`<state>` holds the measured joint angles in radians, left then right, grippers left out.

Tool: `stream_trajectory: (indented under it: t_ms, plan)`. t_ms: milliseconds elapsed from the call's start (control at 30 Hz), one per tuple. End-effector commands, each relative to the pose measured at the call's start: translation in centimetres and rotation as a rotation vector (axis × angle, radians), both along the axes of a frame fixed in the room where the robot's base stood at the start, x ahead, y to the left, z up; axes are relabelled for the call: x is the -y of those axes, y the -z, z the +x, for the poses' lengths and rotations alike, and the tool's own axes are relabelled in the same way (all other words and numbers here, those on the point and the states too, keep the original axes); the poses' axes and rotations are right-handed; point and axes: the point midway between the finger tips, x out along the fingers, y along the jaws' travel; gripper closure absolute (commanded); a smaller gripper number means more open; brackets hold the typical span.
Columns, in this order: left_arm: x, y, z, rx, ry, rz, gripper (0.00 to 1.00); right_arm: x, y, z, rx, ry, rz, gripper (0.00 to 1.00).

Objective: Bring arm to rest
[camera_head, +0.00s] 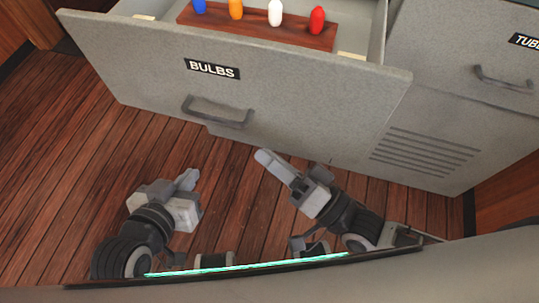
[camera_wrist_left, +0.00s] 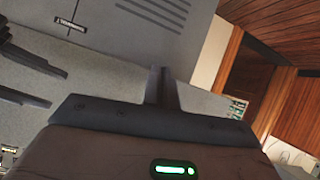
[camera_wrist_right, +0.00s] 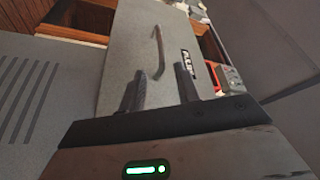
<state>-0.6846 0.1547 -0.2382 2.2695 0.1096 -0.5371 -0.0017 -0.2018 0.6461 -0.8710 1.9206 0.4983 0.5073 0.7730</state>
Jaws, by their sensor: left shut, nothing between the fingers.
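My left gripper (camera_head: 188,180) is in front of the drawer, low over the wooden floor. It is shut, with its fingers together in the left wrist view (camera_wrist_left: 163,88), and holds nothing. My right gripper (camera_head: 290,165) is to its right, below the drawer front. Its two fingers stand apart in the right wrist view (camera_wrist_right: 159,88), with nothing seen between them. Neither gripper is on the drawer handle (camera_head: 217,112).
The grey BULBS drawer (camera_head: 300,92) is pulled open above both grippers. Inside, a wooden rack (camera_head: 255,31) holds several coloured bulbs. A TUBES-like labelled front (camera_head: 470,45) and vented panel (camera_head: 425,147) are at right. Wooden floor (camera_head: 60,130) is free at left.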

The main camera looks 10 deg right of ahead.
Motion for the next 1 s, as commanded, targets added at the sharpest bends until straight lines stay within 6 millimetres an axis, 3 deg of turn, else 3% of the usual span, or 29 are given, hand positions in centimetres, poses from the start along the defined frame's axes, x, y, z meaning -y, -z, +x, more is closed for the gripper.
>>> stream_trajectory:
  t_ms: [367,633,1000]
  plan:
    - [0.0,-0.7,0.2,0.011,-0.004,-0.004,1.00,0.0,-0.3,0.0,0.000,0.000,0.000,0.67]
    - [-0.4,-4.8,0.1,0.008,-0.020,-0.001,1.00,0.0,-5.2,0.0,0.000,0.000,0.000,0.67]
    - [-1.1,-6.9,-0.5,-0.031,-0.038,0.020,1.00,0.0,-10.2,0.0,0.000,0.000,0.000,0.67]
